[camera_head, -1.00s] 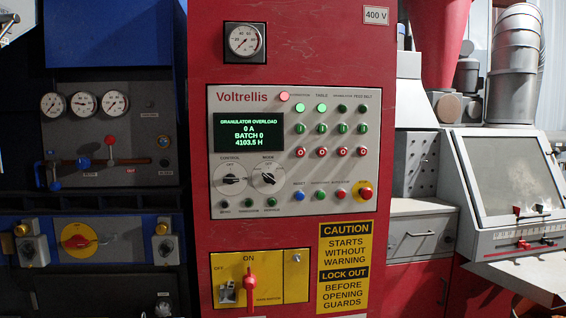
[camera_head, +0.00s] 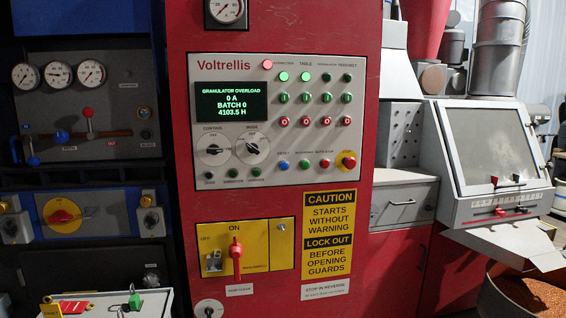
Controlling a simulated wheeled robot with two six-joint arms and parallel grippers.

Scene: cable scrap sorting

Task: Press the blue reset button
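The blue reset button (camera_head: 283,165) is a small round button in the lower part of the grey Voltrellis control panel (camera_head: 215,70). It is at the left end of a row with a green button (camera_head: 304,164) and a red button (camera_head: 325,163). The display (camera_head: 231,101) reads GRANULATOR OVERLOAD, 0 A, BATCH 0, 4103.5 H. A red indicator (camera_head: 267,64) and two green indicators (camera_head: 283,77) are lit. Neither of my grippers is in view, and nothing covers the button.
A red stop knob on yellow (camera_head: 348,162) is right of the button row. Two black selector knobs (camera_head: 252,148) are to its left. Below is a yellow isolator plate with a red handle (camera_head: 236,258). A grey tray (camera_head: 100,305) with tags and a padlock shows at bottom left.

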